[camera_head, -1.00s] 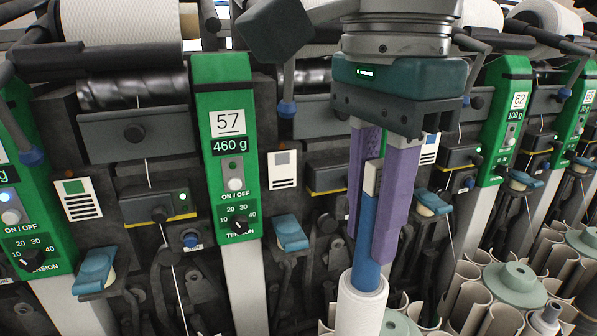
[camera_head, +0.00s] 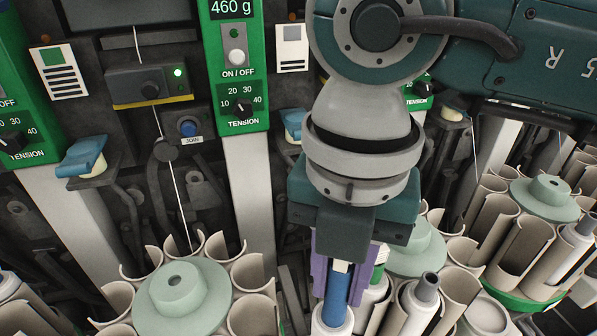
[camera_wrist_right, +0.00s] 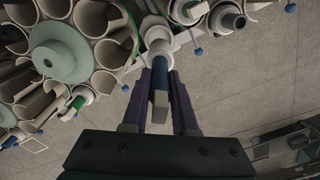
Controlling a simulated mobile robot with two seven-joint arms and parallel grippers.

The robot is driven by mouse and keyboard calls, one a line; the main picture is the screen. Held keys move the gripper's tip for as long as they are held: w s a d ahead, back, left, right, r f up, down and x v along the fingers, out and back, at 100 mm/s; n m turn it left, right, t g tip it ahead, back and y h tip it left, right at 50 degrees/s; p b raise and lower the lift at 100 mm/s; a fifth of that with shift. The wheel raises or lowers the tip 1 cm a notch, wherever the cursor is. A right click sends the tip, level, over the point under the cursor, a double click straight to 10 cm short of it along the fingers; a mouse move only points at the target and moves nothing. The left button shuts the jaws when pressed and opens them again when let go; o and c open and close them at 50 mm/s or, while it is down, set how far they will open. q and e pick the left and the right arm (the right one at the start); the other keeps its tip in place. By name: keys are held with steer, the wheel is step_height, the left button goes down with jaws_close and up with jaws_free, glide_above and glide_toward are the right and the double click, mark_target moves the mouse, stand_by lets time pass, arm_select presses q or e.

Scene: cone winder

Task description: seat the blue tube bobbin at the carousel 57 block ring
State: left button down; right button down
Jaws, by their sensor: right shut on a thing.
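My right gripper (camera_head: 338,288) is shut on the blue tube (camera_head: 337,300) of a bobbin, with purple fingers either side of it. The bobbin's white yarn body (camera_head: 334,326) hangs below the fingers and runs off the picture's bottom edge. In the right wrist view the fingers (camera_wrist_right: 159,82) flank the blue tube (camera_wrist_right: 157,78), with the white yarn (camera_wrist_right: 158,50) beyond. The green unit panel (camera_head: 237,70) reading 460 g is the one numbered 57 earlier. A carousel (camera_head: 182,292) with a pale green hub and cream pockets stands at lower left. Which pocket is the block ring I cannot tell.
A second carousel (camera_head: 418,250) lies partly behind my right gripper, with other bobbins (camera_head: 418,300) close beside the held one. A third carousel (camera_head: 545,198) stands at right. Blue-topped levers (camera_head: 84,156) stick out from the machine. In the wrist view, bare floor (camera_wrist_right: 240,90) lies at right.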

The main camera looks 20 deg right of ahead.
mark_target(332, 316)
steer(key=shift+s+a+f+m+b, duration=0.1)
steer(key=shift+f+m+b, duration=0.1)
steer(key=shift+f+m, duration=0.35)
steer(key=shift+s+a+f+m+b, duration=0.1)
steer(key=shift+f+m+b, duration=0.1)
steer(key=shift+f+m, duration=0.35)
step_height(332, 316, down, 3)
steer(key=b, duration=0.3)
steer(key=shift+f, duration=0.2)
steer(key=shift+r, duration=0.1)
steer(key=shift+f, duration=0.3)
steer(key=shift+f+b, duration=1)
steer(key=shift+f, duration=0.05)
steer(key=shift+f+b, duration=0.6)
steer(key=shift+f, duration=0.15)
